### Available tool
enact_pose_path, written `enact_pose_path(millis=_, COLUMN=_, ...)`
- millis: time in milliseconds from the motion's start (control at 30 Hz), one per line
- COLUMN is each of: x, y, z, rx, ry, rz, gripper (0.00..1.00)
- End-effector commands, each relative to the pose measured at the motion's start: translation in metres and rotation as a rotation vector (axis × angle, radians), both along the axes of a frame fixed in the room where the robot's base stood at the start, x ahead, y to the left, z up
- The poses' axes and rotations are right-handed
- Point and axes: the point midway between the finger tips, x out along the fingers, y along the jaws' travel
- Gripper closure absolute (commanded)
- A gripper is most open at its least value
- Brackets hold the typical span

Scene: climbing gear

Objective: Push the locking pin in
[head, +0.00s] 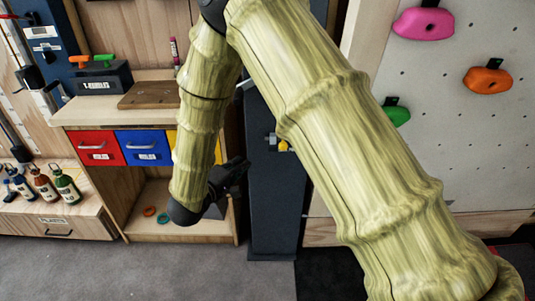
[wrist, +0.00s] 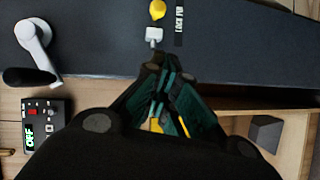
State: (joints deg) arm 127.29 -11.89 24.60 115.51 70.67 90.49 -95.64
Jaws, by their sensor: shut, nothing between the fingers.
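The locking pin shows in the wrist view as a yellow knob (wrist: 157,9) at the top edge, with a small pale metal block (wrist: 153,34) in line below it. A "LOCK PIN" label (wrist: 180,22) is beside it on the dark post (wrist: 230,50). In the head view the yellow knob (head: 283,146) is on the post (head: 272,205), partly behind my arm. My gripper (wrist: 166,74) is shut and empty, its tips just below the metal block in the wrist view. In the head view my gripper (head: 236,169) is left of and below the knob. Contact cannot be told.
A white crank with a black grip (wrist: 35,45) is on the post, left in the wrist view. A small box reading OFF (wrist: 45,125) is below it. A workbench with red (head: 97,148) and blue drawers (head: 146,148) stands left of the post. A climbing wall (head: 445,130) is right.

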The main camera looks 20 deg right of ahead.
Motion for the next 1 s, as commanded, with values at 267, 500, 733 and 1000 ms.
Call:
enact_pose_path(millis=267, x=-0.001, y=0.007, z=0.017, rx=-0.059, ry=0.016, rz=-0.042, gripper=1.0)
enact_pose_path(millis=500, x=-0.001, y=0.007, z=0.016, rx=-0.058, ry=0.016, rz=-0.041, gripper=1.0)
enact_pose_path(millis=733, x=0.01, y=-0.005, z=0.014, rx=-0.055, ry=0.016, rz=-0.042, gripper=1.0)
enact_pose_path(millis=1000, x=0.038, y=-0.039, z=0.009, rx=-0.055, ry=0.016, rz=-0.043, gripper=1.0)
